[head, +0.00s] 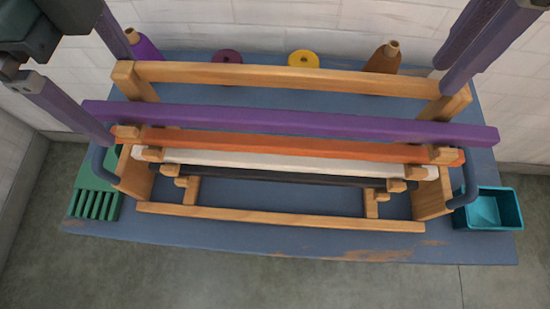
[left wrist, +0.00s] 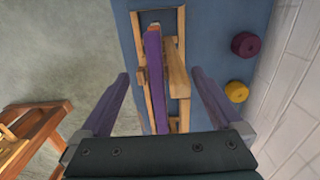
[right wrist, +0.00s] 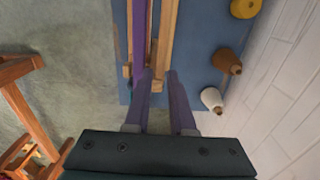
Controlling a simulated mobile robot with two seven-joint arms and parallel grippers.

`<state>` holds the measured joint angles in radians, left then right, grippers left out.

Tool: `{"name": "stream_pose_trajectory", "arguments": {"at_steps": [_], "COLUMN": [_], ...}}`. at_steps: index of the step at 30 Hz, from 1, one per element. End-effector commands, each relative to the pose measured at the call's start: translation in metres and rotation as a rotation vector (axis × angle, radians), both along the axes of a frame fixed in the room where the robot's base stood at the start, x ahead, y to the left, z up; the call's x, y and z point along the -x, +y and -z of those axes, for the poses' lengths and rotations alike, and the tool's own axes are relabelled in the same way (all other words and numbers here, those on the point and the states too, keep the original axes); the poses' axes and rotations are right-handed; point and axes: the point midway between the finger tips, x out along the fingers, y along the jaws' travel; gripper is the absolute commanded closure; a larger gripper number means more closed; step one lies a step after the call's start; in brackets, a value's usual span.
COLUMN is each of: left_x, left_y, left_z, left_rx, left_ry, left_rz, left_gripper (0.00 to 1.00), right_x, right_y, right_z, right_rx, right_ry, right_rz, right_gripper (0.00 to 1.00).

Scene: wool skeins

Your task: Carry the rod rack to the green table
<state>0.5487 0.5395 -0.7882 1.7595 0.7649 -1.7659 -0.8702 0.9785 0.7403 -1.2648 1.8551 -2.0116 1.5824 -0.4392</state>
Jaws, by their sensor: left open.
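The rod rack (head: 280,208) is a wooden frame with stepped supports and blue side handles, standing on a blue table (head: 300,245). It bears purple (head: 290,121), orange (head: 290,142), white and dark rods. My left gripper (head: 120,100) is open above the rack's left end, its fingers apart on either side of it. My right gripper (head: 443,80) is at the rack's back right post. In the right wrist view its fingers (right wrist: 158,74) are close together with a wooden end between them; I cannot tell whether they press on it. I see no green table.
A green slatted holder (head: 95,205) is left of the rack and a teal bin (head: 495,210) right of it. Maroon (head: 226,57) and yellow (head: 303,59) skeins and several cones stand behind, near a white brick wall. Wooden furniture (left wrist: 35,130) stands off the table. Front floor is clear.

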Motion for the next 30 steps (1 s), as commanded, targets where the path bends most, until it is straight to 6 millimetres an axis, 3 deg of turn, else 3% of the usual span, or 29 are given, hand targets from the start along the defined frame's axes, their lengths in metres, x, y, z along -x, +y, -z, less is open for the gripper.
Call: {"name": "stream_pose_trajectory", "arguments": {"at_steps": [3,9,21,27,30], "left_x": [0.001,0.0,0.0,0.0,0.0], "left_y": [0.0,0.0,0.0,0.0,0.0], "left_z": [0.021,0.044,0.052,0.051,0.051], "left_rx": [0.0,0.0,0.0,0.0,0.0], "left_ry": [0.004,0.001,-0.001,-0.001,-0.001], "left_rz": [-0.001,-0.001,0.001,0.001,0.001], "left_gripper": [0.0,0.0,0.0,0.2,0.31], "right_x": [0.001,0.001,0.0,0.0,0.0], "right_y": [0.0,0.0,0.0,0.0,0.0], "right_z": [0.021,0.044,0.052,0.051,0.051], "right_rx": [0.001,-0.001,0.0,0.0,0.0], "right_ry": [0.003,0.002,-0.001,-0.001,-0.001], "right_rz": [0.0,-0.001,-0.001,-0.001,-0.001], "right_gripper": [0.78,0.78,0.78,0.98,1.0]}}
